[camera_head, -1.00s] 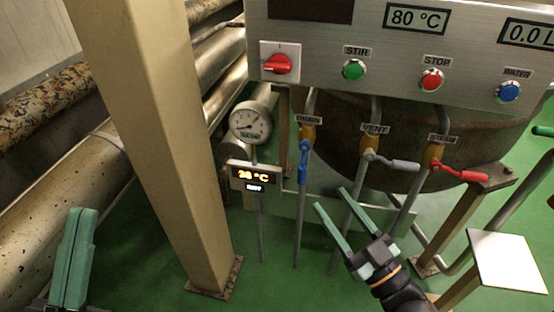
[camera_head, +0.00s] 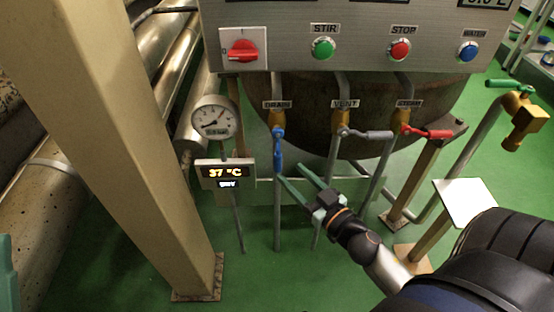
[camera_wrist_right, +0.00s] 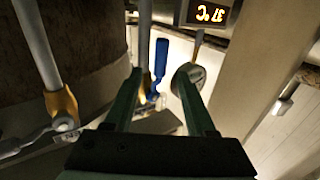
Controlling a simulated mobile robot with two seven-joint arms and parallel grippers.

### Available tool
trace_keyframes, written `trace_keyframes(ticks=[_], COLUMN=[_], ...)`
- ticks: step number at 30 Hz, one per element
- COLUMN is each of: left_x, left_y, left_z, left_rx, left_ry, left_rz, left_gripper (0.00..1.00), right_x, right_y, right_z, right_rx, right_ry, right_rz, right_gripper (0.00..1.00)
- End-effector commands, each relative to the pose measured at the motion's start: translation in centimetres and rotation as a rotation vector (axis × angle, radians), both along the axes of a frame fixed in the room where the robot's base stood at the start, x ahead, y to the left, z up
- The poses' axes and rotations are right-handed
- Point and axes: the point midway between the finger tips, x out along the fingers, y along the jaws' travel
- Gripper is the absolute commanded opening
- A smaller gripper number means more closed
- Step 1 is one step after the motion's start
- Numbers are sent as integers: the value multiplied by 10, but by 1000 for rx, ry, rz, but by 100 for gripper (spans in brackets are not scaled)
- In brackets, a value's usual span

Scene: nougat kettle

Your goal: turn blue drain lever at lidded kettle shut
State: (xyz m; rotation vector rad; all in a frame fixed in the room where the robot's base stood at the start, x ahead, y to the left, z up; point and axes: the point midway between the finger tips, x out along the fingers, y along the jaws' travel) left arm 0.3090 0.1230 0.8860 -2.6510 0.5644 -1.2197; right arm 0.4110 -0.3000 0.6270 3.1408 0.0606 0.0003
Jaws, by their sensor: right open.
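The blue drain lever (camera_head: 278,150) hangs straight down along its pipe, below a brass valve body (camera_head: 278,120) under the DRAIN label. My right gripper (camera_head: 290,172) is open and empty, its fingertips just below and right of the lever's lower end. In the right wrist view, which shows the scene upside down, the blue lever (camera_wrist_right: 160,60) appears between the open fingers and beyond their tips, with no clear contact. The kettle (camera_head: 350,105) is partly hidden behind the panel. Only a sliver of my left gripper (camera_head: 7,270) shows at the left edge.
A grey vent lever (camera_head: 370,134) and a red steam lever (camera_head: 430,133) stick out to the right. A round gauge (camera_head: 214,122) and a temperature display (camera_head: 226,173) stand just left of the drain pipe. A beige post (camera_head: 130,140) rises further left.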

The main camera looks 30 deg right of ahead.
Motion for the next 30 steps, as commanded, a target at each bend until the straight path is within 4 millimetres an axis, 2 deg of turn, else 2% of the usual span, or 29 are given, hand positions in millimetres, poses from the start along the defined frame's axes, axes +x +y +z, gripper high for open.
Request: trace_keyframes(ticks=[1,6,12,25,30], left_x=[0,0,0,0,0], left_y=[0,-1,-1,-1,-1], left_z=[-1,-1,-2,-1,-1], left_rx=[-1,1,2,2,3], left_ry=[2,4,4,3,1], left_rz=[-1,-4,-5,-6,-6], left_gripper=[0,0,0,0,0], right_x=[11,40,62,69,69], right_y=[1,2,3,3,3], right_z=[1,1,1,0,0], right_rx=[-4,-4,-1,0,0], right_ry=[-3,-2,-1,1,1], right_rz=[4,3,1,0,1], right_gripper=[56,56,56,56,37])
